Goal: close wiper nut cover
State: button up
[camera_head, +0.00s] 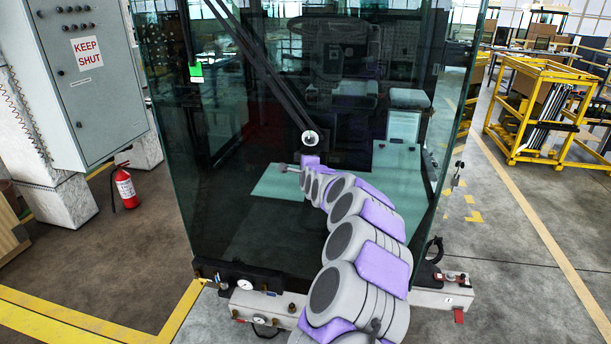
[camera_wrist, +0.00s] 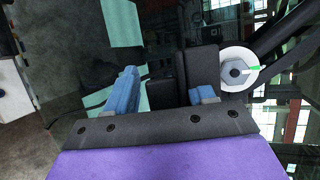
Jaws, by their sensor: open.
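The wiper nut (camera_head: 310,138) sits on a pale round disc at the foot of the wiper arm on the cab's front glass. In the wrist view the grey hex nut (camera_wrist: 237,72) is exposed on its white disc, with a small green mark beside it. A black blocky part (camera_wrist: 198,66) stands just left of the nut; it looks like the nut cover, swung open, but I cannot be sure. My gripper (camera_wrist: 167,82) is open, its two blue fingers apart, with black parts showing beyond and between them. Contact is unclear. In the head view my gripper (camera_head: 311,160) is just below the nut.
The black wiper arm (camera_head: 262,65) runs up left from the nut across the glass. A grey cabinet (camera_head: 92,85) and a red fire extinguisher (camera_head: 125,187) stand left. A yellow trolley (camera_head: 540,110) stands right. The floor between cab and trolley is clear.

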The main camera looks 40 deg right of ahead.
jog(key=f+n+t+h+b, duration=0.1)
jog(key=t+b, duration=0.1)
jog(key=w+d+f+t+h+b, duration=0.1)
jog(key=t+b, duration=0.1)
jog(key=f+n+t+b, duration=0.1)
jog(key=b, duration=0.1)
jog(key=shift+w+d+f+n+t+h+b, duration=0.15)
jog(key=shift+w+d+n+t+h+b, duration=0.15)
jog(key=shift+d+t+h+b, duration=0.1)
jog(key=shift+a, duration=0.1)
dwell(0.5)
